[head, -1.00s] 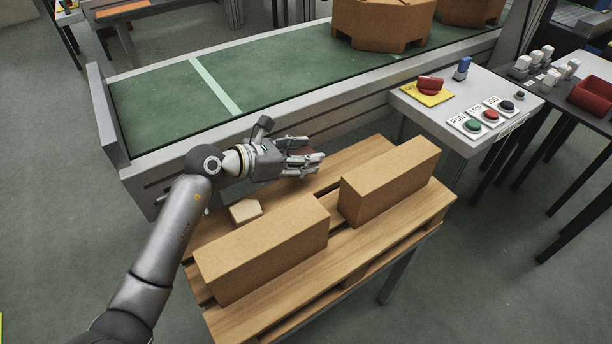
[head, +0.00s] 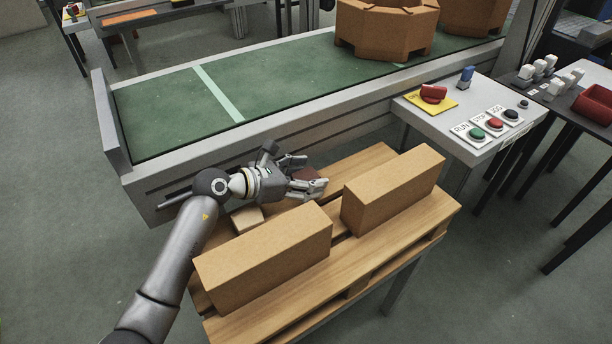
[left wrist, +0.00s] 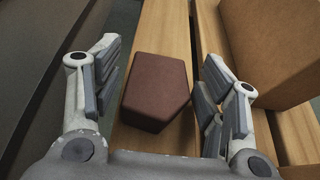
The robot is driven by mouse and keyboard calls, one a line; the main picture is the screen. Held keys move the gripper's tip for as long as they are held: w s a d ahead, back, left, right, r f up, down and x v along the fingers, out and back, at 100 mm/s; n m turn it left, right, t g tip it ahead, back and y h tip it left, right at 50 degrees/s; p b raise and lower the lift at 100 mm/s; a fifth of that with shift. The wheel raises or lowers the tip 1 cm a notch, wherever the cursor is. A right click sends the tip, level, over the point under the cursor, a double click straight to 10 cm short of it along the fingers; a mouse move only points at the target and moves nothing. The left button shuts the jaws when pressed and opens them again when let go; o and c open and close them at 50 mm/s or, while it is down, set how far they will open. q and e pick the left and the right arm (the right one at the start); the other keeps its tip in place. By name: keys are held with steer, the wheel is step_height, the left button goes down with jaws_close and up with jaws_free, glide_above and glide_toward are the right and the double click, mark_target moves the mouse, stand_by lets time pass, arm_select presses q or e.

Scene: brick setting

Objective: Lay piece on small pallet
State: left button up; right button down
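In the left wrist view a dark red-brown piece (left wrist: 157,92) with a pointed side lies on the slats of the small wooden pallet (left wrist: 165,22). My left gripper (left wrist: 158,85) is open, with one finger on each side of the piece and a gap to both. In the head view my left gripper (head: 308,186) is over the far left part of the pallet (head: 375,262), and the piece (head: 305,174) shows partly behind its fingers. A tan piece (head: 247,218) lies on the pallet under the left wrist. My right gripper is not in view.
Two long brown blocks, one at the front left (head: 262,262) and one at the right (head: 393,193), stand on the pallet. A green conveyor (head: 280,83) runs behind it. A control table with buttons (head: 477,120) stands at the right.

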arm_select(q)
steer(key=shift+r, duration=0.15)
steer(key=v, duration=0.8)
steer(key=shift+a+p, duration=0.1)
steer(key=shift+p, duration=0.3)
steer(key=v, duration=0.3)
steer(key=shift+s, duration=0.1)
steer(key=shift+s+a+r, duration=0.15)
steer(key=shift+a+r, duration=0.05)
steer(key=shift+a, duration=0.05)
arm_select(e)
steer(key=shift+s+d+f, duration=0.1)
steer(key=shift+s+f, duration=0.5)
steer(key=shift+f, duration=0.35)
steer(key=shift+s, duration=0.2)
